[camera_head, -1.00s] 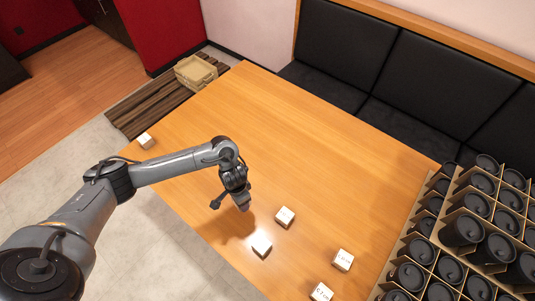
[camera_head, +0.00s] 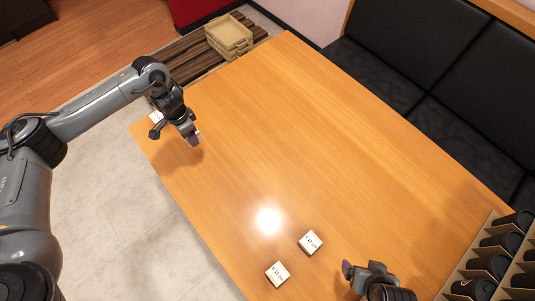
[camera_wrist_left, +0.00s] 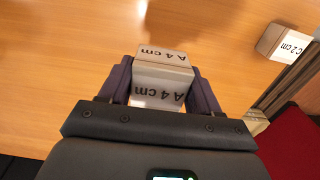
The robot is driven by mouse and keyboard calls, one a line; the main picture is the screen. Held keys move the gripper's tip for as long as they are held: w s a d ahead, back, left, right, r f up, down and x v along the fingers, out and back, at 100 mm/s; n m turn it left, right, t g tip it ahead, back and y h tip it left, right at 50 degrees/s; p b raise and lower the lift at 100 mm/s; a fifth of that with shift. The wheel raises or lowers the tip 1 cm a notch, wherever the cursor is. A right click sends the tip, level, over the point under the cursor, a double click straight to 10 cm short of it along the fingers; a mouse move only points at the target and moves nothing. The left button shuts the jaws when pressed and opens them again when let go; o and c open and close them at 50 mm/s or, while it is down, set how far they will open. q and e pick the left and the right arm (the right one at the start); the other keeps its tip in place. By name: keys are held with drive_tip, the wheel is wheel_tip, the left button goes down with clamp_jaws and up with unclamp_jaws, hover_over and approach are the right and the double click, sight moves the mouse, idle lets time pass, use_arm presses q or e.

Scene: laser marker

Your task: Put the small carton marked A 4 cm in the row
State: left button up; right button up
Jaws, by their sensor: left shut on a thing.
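My left gripper (camera_head: 192,140) is shut on a white carton, above the left end of the wooden table. In the left wrist view this carton marked A 4 cm (camera_wrist_left: 162,82) sits between the dark fingers, its label showing on two faces. It hangs above bare wood. A white carton marked C 2 cm (camera_wrist_left: 286,43) lies near the table's edge in the left wrist view. In the head view that carton (camera_head: 155,117) is partly hidden behind my left gripper. My right gripper (camera_head: 362,268) is at the bottom edge of the head view; its finger gap is unclear.
Two white cartons, one (camera_head: 310,242) and another (camera_head: 277,273), stand on the table (camera_head: 300,130) near its front edge. A rack with black cups (camera_head: 490,265) is at the right. A tan crate (camera_head: 230,35) lies beyond the table. The table's middle is clear.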

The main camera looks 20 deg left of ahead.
use_arm(q)
drive_tip(key=shift+w, duration=0.1)
drive_tip(key=shift+w+a+f, duration=0.1)
drive_tip(key=shift+a+f, duration=0.05)
drive_tip(key=a+f+b, duration=0.2)
drive_tip(key=a, duration=0.1)
drive_tip(key=a+f+b, duration=0.2)
drive_tip(key=a, duration=0.1)
drive_tip(key=a+f+b, duration=0.2)
drive_tip(key=a, duration=0.2)
drive_tip(key=shift+a+b, duration=0.1)
drive_tip(key=shift+b, duration=0.25)
use_arm(e)
wheel_tip(320, 180, down, 7)
drive_tip(key=shift+r, duration=0.1)
use_arm(q)
drive_tip(key=shift+a+f, duration=0.2)
drive_tip(key=shift+a, duration=0.3)
use_arm(e)
drive_tip(key=shift+f, duration=0.25)
use_arm(q)
wheel_tip(320, 180, down, 4)
drive_tip(key=b, duration=0.3)
drive_tip(key=shift+f, duration=0.1)
use_arm(e)
wheel_tip(320, 180, down, 3)
drive_tip(key=shift+f, duration=0.1)
drive_tip(key=shift+r, duration=0.2)
use_arm(q)
drive_tip(key=o, duration=1.1)
